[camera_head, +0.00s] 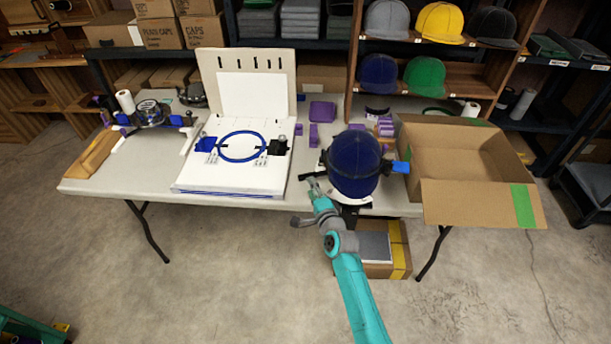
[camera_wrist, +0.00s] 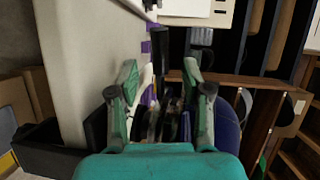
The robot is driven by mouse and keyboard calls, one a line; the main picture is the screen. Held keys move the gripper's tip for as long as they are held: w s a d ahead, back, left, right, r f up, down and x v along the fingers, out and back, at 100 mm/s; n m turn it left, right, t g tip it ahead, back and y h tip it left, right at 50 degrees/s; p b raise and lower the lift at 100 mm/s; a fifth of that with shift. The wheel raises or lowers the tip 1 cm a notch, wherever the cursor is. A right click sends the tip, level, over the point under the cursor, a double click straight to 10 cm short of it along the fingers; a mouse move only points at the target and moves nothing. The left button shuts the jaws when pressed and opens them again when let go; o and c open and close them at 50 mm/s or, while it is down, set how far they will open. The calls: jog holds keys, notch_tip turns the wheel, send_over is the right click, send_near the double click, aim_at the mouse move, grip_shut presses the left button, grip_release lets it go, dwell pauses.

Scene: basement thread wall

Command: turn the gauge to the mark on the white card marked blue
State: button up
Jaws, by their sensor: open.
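My gripper (camera_head: 312,184) is open and empty at the table's front, just left of a dark blue cap (camera_head: 356,165) on a black cap holder. The wrist view shows both fingers of my gripper (camera_wrist: 160,82) apart, with a dark, blurred mechanism between and beyond them. The cap (camera_wrist: 228,130) shows there right of the fingers. A white curved piece (camera_head: 352,199) lies under the cap's front edge; whether it is the card, I cannot tell. I cannot pick out the gauge or any mark with certainty; the arm and cap hide part of that spot.
A blue hoop (camera_head: 242,147) lies on a white board left of my gripper. An open cardboard box (camera_head: 480,200) sits at the table's right end. Purple blocks (camera_head: 322,111) lie behind. The table's front edge (camera_head: 240,204) is close to my arm.

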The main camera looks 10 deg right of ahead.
aim_at(306, 176)
jog(key=shift+w+a+f, duration=0.1)
jog(key=shift+w+f, duration=0.05)
jog(key=shift+w, duration=1)
jog(key=shift+w+a+f, duration=0.1)
jog(key=shift+w+f, duration=0.05)
jog(key=shift+w, duration=1)
jog(key=shift+w+a+f, duration=0.1)
jog(key=shift+w+f, duration=0.05)
jog(key=shift+w, duration=1)
grip_shut()
